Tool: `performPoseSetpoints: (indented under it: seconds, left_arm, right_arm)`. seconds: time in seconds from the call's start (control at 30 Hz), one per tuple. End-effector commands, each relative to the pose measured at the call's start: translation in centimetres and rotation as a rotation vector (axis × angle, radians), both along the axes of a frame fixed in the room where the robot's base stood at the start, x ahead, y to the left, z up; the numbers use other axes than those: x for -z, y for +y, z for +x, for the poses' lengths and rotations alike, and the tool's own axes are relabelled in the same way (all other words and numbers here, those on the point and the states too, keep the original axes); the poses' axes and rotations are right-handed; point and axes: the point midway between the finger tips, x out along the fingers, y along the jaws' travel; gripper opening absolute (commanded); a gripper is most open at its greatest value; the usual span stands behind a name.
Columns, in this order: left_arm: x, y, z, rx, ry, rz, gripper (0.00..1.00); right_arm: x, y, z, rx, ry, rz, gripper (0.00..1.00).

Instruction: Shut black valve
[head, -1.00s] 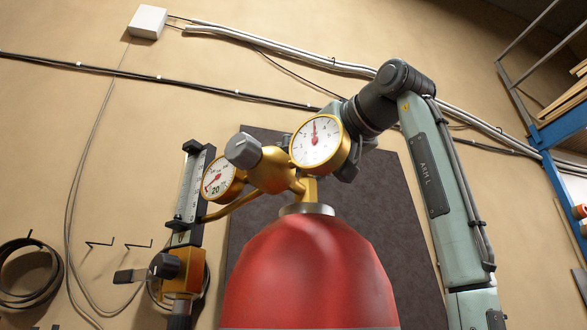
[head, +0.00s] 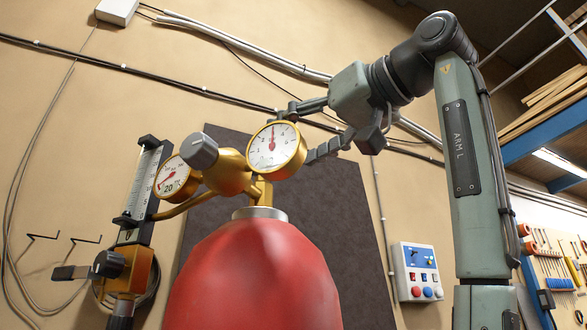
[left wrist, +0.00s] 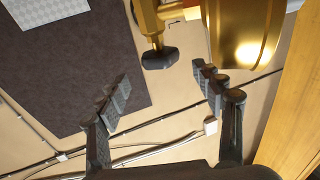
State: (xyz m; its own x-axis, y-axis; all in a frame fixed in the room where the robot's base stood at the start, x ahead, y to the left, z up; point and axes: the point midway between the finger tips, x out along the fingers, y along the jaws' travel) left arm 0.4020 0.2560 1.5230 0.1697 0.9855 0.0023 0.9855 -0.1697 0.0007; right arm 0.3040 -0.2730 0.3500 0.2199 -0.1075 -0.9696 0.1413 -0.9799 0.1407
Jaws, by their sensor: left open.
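A dark knob (left wrist: 160,58) on a brass stem shows in the left wrist view, just beyond and between my left gripper's fingertips, apparently untouched. I cannot make it out in the head view. My left gripper (head: 297,133) is open and empty beside the large pressure gauge (head: 275,150); its fingers also show in the left wrist view (left wrist: 163,76). The brass regulator (head: 228,172) sits on the red cylinder (head: 255,280) and carries a grey knob (head: 198,151). Another black knob (head: 108,264) is on the flowmeter's brass block at lower left. My right gripper is not in view.
The flowmeter tube (head: 146,185) and a small gauge (head: 175,178) stand left of the regulator. A dark panel (head: 350,245) and pipes (head: 230,45) are on the wall behind. A control box (head: 417,272) and tool board (head: 560,265) are at right.

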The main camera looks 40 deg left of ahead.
Motion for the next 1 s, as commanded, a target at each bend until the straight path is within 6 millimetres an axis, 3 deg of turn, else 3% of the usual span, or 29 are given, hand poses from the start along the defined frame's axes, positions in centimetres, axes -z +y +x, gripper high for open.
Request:
performPoseSetpoints:
  seconds: [0.13, 0.37, 0.6, 0.8, 1.0]
  left_arm:
    - [-0.4, 3.9, 0.6, 0.004, 0.000, -0.006, 0.64]
    - [-0.6, 6.3, 1.1, 0.004, 0.002, -0.003, 0.64]
    - [-0.6, 10.2, 1.8, 0.003, 0.002, -0.004, 0.64]
    - [-0.6, 12.2, 2.1, 0.004, 0.001, -0.003, 0.64]
    - [-0.6, 12.6, 2.2, 0.004, 0.001, -0.002, 0.64]
  right_arm:
    - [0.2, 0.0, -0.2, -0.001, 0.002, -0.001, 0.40]
    - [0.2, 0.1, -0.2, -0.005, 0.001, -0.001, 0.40]
    - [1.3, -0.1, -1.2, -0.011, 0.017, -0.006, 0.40]
    - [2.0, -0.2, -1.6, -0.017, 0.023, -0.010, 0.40]
    - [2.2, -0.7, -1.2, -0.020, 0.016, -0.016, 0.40]
